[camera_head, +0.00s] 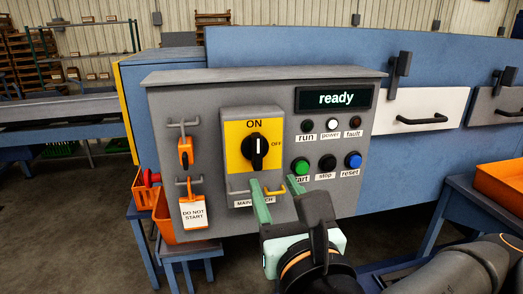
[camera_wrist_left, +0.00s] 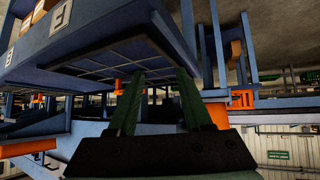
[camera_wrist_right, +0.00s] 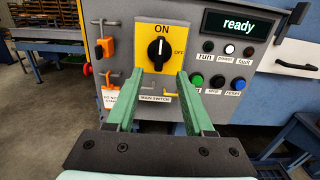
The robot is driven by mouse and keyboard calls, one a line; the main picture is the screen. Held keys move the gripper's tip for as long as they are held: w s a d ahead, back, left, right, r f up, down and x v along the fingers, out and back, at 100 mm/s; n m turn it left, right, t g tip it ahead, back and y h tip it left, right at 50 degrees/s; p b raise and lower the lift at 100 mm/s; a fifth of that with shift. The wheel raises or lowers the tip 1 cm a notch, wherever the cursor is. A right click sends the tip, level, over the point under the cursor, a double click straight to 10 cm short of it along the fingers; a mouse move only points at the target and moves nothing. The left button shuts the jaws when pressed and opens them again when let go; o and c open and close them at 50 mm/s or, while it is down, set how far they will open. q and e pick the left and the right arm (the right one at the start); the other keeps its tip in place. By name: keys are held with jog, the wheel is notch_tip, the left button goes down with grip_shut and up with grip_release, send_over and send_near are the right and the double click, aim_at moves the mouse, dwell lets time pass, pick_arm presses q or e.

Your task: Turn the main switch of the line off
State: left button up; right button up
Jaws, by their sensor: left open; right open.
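The main switch is a black rotary knob (camera_head: 258,150) on a yellow plate (camera_head: 236,159) on the grey control box. Its white mark stands upright, toward ON; OFF is printed to its right. The knob also shows in the right wrist view (camera_wrist_right: 158,49). My right gripper (camera_head: 275,184) is open and empty, its green fingers in front of the panel, below the knob and apart from it. In the right wrist view its fingers (camera_wrist_right: 155,85) stand either side below the knob. My left gripper (camera_wrist_left: 160,78) is open and empty, seen only in its wrist view, away from the panel.
The display (camera_head: 336,98) reads "ready". Green, black and blue buttons sit right of the switch. An orange padlock (camera_head: 185,152) and a DO NOT START tag (camera_head: 194,213) hang on the left. An orange bin (camera_head: 497,185) stands right.

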aim_at(258, 152)
pick_arm(q)
jog(key=shift+s+r+p, duration=0.1)
jog(key=shift+r+p, duration=0.7)
jog(key=shift+r, duration=0.05)
pick_arm(e)
jog(key=w, duration=0.3)
jog(key=w+a, duration=0.1)
jog(key=w, duration=0.3)
jog(key=w+a, duration=0.1)
jog(key=w, duration=0.3)
grip_shut()
